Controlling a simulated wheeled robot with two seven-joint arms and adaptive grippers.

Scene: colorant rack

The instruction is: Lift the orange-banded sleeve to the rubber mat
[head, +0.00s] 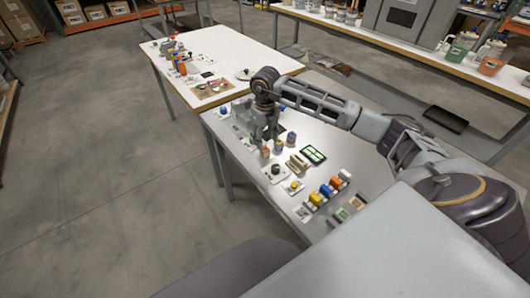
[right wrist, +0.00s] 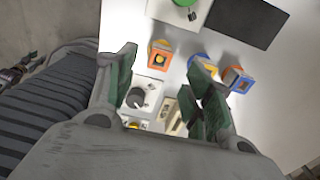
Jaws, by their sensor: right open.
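Three small sleeves stand in a row on the metal table below my right gripper. In the right wrist view, one with orange and yellow (right wrist: 158,54) is beyond the gap between the fingers. A blue and yellow one (right wrist: 201,61) and a blue one with orange (right wrist: 238,79) are to its right, partly near the right finger. I cannot tell for sure which is the orange-banded one. A dark flat rectangle, seemingly the rubber mat (right wrist: 245,20), lies at upper right. My right gripper (head: 268,136) is open and empty above the row; it shows in the wrist view too (right wrist: 160,88). My left gripper is not in view.
A black tray with green panels (head: 313,154) lies right of the sleeves. Several coloured blocks (head: 328,190) line the table nearer me. A cream holder (head: 298,165) and a white plate with a dark round part (head: 275,171) stand close by. A white table (head: 225,60) is behind.

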